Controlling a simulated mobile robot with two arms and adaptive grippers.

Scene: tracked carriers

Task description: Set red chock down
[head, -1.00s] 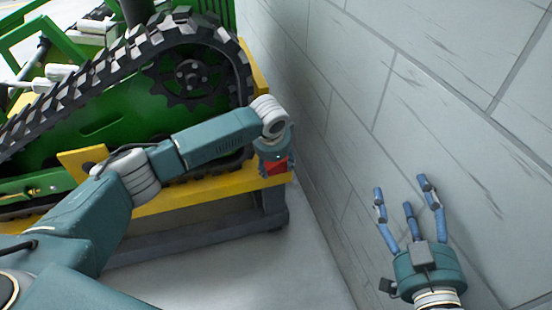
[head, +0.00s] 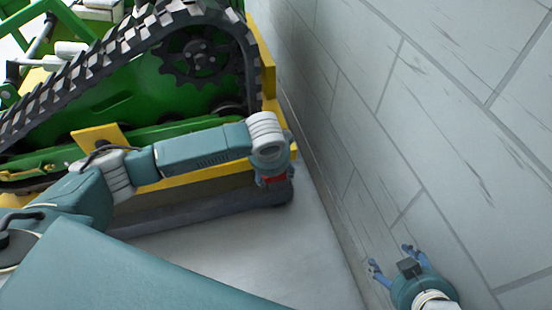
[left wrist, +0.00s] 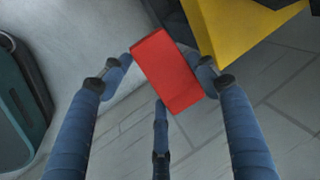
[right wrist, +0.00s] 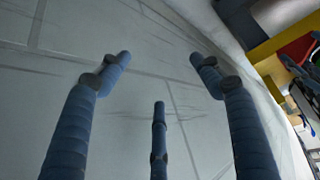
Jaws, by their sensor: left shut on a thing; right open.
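The red chock (head: 273,180) is a small red block held in my left gripper (head: 272,178) at the right end of the yellow carrier frame. In the left wrist view the chock (left wrist: 168,72) sits tilted between the blue fingers of the gripper (left wrist: 160,75). I cannot tell from the views whether the chock touches the frame or anything below it. My right gripper (head: 392,260) is open and empty in front of the wall. It also shows in the right wrist view (right wrist: 160,75) with its fingers spread apart.
The yellow frame (head: 205,178) carries a green tracked machine (head: 120,105) with a black track (head: 130,40). A grey block wall (head: 430,150) rises close on the right. The grey floor (head: 250,240) in front of the frame is clear.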

